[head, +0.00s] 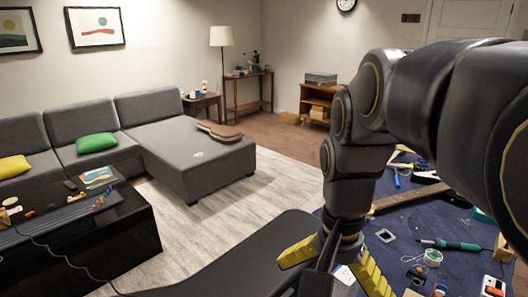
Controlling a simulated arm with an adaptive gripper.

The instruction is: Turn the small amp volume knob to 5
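My gripper (338,276) hangs at the bottom centre of the head view, at the left edge of a workbench with a blue mat (455,219). The lower part of the gripper is cut off by the frame's bottom edge. I cannot make out the small amp or its volume knob. My arm and gripper hide part of the bench, and the rest runs out of the frame.
A black low table (110,240) and a grey sofa (190,160) stand to the left, with pale rug between sofa and bench.

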